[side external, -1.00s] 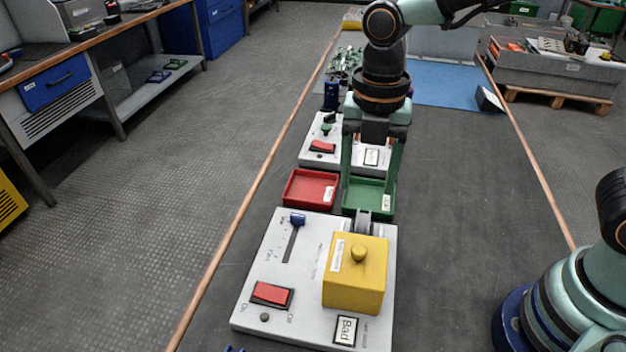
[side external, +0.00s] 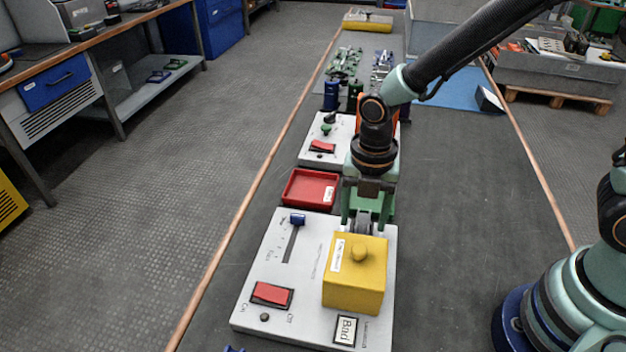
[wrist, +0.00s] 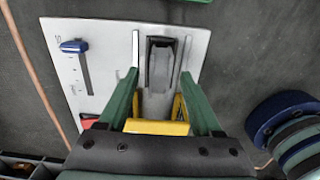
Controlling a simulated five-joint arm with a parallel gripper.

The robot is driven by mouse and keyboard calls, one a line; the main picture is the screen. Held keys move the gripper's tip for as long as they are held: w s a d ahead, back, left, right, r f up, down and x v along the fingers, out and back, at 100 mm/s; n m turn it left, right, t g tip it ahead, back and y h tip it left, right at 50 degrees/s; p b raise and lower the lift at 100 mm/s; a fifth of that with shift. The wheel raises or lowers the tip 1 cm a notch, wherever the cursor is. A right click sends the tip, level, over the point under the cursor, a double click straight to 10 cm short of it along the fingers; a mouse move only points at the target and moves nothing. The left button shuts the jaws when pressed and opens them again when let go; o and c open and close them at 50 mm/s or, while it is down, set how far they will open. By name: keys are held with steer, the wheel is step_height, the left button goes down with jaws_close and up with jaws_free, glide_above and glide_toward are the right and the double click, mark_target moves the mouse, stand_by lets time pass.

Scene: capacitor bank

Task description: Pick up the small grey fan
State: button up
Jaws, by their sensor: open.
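A small grey upright part, which looks like the grey fan (side external: 363,223), stands on the white panel just behind the yellow box. In the wrist view the grey fan (wrist: 160,65) lies between my fingers, its far end darker. My gripper (side external: 366,222) is low over the panel's back edge, open, with a finger on each side of the fan. In the wrist view my gripper (wrist: 161,76) shows gaps between both fingers and the fan. I cannot tell how far down the fingers reach; the yellow box hides the fan's lower part in the side view.
The yellow box (side external: 355,280) with a knob stands close in front of the fan. The white panel (side external: 262,262) also carries a blue slider (side external: 297,220) and a red switch (side external: 271,294). A red tray (side external: 310,188) is behind. The table is clear to the right.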

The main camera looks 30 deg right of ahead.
steer(key=shift+f, duration=0.65)
jaws_close()
steer(key=shift+r, duration=0.15)
